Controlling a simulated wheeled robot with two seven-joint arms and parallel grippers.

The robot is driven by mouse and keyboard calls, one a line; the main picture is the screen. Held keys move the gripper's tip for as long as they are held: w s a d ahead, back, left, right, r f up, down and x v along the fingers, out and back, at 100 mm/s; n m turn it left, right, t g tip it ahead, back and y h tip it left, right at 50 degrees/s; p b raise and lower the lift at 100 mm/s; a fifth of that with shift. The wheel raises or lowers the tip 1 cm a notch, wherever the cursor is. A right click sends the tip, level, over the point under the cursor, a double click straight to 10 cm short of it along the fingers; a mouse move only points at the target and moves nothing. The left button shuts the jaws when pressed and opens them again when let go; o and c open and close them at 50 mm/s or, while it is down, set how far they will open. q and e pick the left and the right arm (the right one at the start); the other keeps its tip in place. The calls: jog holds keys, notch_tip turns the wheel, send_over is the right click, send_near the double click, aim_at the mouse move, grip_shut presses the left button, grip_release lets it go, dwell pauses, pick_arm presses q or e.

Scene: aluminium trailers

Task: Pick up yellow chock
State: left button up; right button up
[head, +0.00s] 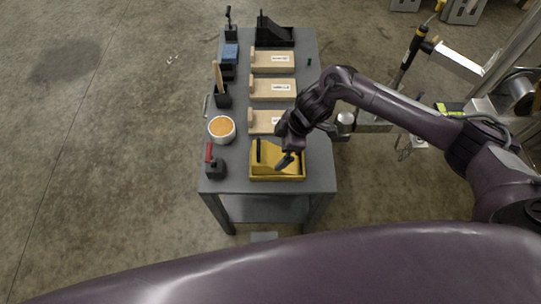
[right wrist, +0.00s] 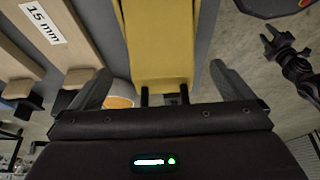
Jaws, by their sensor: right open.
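The yellow chock (head: 270,163) is at the near end of the grey table, in or on a yellow tray-like base (head: 278,178). In the right wrist view the chock (right wrist: 160,50) runs between the two open fingers of the gripper (right wrist: 160,78), with a gap on both sides. I cannot tell how far the fingertips are above it. Part of the chock is hidden by the gripper in the head view. My left gripper is not in view.
The grey table (head: 320,165) also carries a red-handled tool (head: 214,165), a white bowl with orange contents (head: 221,129), several wooden blocks with labels (head: 272,89), and a black chock (head: 274,35) at the far end. Metal trailer parts (head: 460,60) stand to the right.

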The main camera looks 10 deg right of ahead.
aim_at(273, 154)
jog(key=shift+s+x, duration=0.1)
jog(key=shift+x, duration=0.5)
jog(key=shift+s+x, duration=0.15)
jog(key=shift+x, duration=1.65)
jog(key=shift+w+a+f, duration=0.1)
jog(key=shift+w+f, duration=0.1)
jog(key=c, duration=1.4)
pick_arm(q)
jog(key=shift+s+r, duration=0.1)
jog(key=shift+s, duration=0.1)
pick_arm(e)
jog(key=shift+w+r, duration=0.1)
jog(key=shift+r, duration=0.05)
